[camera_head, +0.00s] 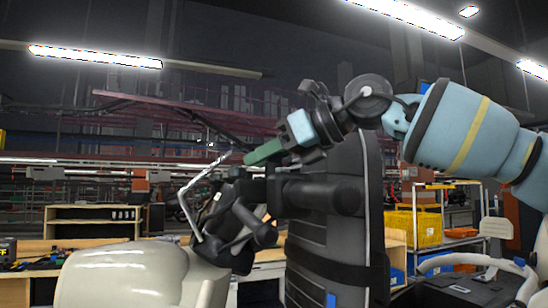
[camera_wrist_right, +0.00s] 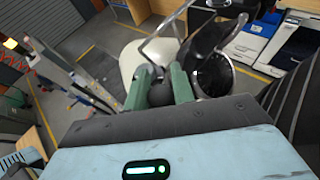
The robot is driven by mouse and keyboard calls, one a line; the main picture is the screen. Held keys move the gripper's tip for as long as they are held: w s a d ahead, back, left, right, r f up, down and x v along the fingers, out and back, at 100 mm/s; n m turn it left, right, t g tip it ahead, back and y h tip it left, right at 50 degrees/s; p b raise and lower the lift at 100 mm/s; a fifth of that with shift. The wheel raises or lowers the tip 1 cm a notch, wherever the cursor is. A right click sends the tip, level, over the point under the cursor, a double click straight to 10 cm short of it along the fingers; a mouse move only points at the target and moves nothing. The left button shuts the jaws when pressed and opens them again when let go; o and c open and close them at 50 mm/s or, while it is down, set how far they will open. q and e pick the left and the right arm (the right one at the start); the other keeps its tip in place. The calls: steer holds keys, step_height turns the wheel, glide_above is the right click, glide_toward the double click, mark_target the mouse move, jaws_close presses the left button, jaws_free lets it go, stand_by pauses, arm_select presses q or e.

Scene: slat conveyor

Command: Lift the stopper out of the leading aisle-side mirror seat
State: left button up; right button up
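My right gripper (camera_head: 255,152) comes in from the right, just above the dark handlebar area of a vehicle with a cream body (camera_head: 130,275). Its green fingers stand apart in the right wrist view (camera_wrist_right: 160,88). A dark rounded part (camera_wrist_right: 160,95) shows between them; I cannot tell whether they touch it or whether it lies beyond. A black cylindrical grip (camera_head: 325,195) lies below the gripper in the head view. A bent silver rod (camera_head: 185,205) rises left of the fingertips. I cannot make out the stopper or the mirror seat clearly. My left gripper is not in view.
A tall black ribbed part (camera_head: 335,260) stands upright behind the grip. A wooden shelf (camera_head: 92,222) is at the left back, and yellow crates (camera_head: 415,230) stand on a rack at the right.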

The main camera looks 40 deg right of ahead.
steer(key=c, duration=0.4)
steer(key=shift+r, duration=0.1)
steer(key=shift+c, duration=0.2)
